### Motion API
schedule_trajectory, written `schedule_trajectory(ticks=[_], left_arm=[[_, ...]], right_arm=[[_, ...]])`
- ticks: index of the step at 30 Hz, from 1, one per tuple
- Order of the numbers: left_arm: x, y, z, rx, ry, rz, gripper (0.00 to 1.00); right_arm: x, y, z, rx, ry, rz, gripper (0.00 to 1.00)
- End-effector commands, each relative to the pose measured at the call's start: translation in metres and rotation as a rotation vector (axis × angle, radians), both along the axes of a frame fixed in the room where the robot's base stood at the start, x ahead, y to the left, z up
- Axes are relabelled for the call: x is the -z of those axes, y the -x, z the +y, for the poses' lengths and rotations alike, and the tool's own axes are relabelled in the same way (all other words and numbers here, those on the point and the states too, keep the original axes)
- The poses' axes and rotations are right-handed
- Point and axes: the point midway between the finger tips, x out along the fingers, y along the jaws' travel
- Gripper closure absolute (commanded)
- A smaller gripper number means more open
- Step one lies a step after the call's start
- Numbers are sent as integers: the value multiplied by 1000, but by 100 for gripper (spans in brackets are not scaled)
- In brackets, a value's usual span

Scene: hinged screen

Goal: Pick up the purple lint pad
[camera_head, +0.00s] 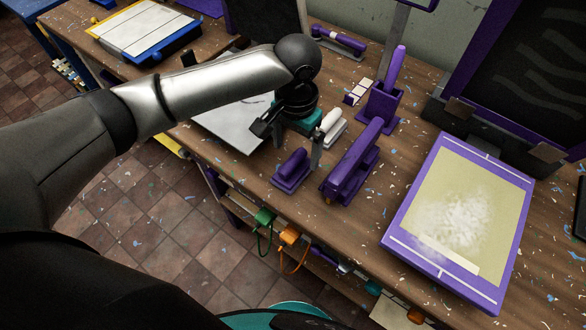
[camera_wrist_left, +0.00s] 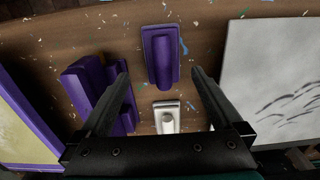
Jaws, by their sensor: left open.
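The purple lint pad (camera_head: 291,170) is a small purple block with a rounded grip on top. It lies on the wooden bench near its front edge, and also shows at the top middle of the left wrist view (camera_wrist_left: 162,56). My left gripper (camera_head: 288,143) is open and empty, above the bench beside the pad. In the left wrist view, the fingertips (camera_wrist_left: 160,74) are spread, with the pad's lower part between them in the picture. Whether they touch it I cannot tell. My right gripper is not in view.
A white pad (camera_head: 333,127) sits close behind the purple one. A larger purple tool (camera_head: 351,164) stands just to its right. A white sheet (camera_head: 228,122) lies to the left, and a purple-framed screen (camera_head: 403,221) to the right. The bench's front edge is close.

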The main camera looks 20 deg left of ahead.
Motion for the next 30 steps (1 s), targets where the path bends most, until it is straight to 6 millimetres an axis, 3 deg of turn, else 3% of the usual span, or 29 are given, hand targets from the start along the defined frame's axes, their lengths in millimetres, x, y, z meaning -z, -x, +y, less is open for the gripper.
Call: schedule_trajectory(ticks=[5,15,23,30], left_arm=[[11,0,1,2,-1,0,0],[57,2,5,2,-1,0,0],[59,1,5,2,-1,-1,0],[59,1,5,3,0,-2,24]], right_arm=[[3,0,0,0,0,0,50],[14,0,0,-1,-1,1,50],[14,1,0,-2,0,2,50],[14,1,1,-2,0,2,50]])
